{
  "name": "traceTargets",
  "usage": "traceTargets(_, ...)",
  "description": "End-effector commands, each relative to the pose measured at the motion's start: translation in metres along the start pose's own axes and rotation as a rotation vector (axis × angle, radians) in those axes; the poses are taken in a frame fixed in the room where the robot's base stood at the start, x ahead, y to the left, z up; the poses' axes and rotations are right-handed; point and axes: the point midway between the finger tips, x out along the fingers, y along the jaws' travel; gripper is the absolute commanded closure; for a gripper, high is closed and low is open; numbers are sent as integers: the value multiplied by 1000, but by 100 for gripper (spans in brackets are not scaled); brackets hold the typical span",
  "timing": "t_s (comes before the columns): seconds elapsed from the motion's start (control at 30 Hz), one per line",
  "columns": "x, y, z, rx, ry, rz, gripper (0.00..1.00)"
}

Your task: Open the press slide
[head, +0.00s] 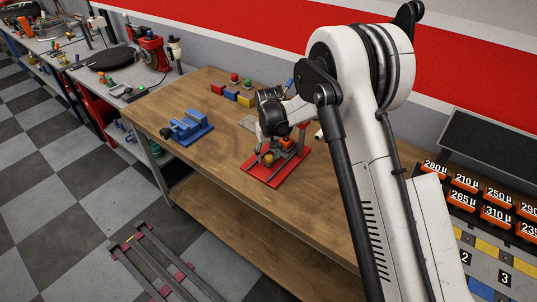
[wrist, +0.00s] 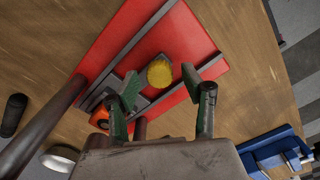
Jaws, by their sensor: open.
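The press slide has a red base plate (head: 277,175) on the wooden bench in the head view. Its yellow knob (head: 268,158) shows at the front, below my gripper (head: 277,146). In the wrist view the red plate (wrist: 180,32) carries dark rails, and the round yellow knob (wrist: 159,73) sits on a grey block. My gripper (wrist: 161,86) is open, with one green-padded finger on each side of the knob. I see gaps between the fingers and the knob. An orange part (wrist: 98,118) of the press is partly hidden behind the left finger.
A blue vise-like fixture (head: 187,127) stands left on the bench; it also shows in the wrist view (wrist: 272,146). Red, blue and yellow blocks (head: 231,94) with knobs stand at the back. Orange labelled bins (head: 465,183) are right. Bare bench (head: 225,165) lies left of the press.

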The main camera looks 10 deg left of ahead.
Motion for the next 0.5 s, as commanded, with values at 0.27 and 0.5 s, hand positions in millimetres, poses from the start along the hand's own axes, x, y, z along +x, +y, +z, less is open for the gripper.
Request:
traceTargets(0.27, 4, 0, 0, 0, 0, 0, 56)
traceTargets(0.5, 4, 0, 0, 0, 0, 0, 77)
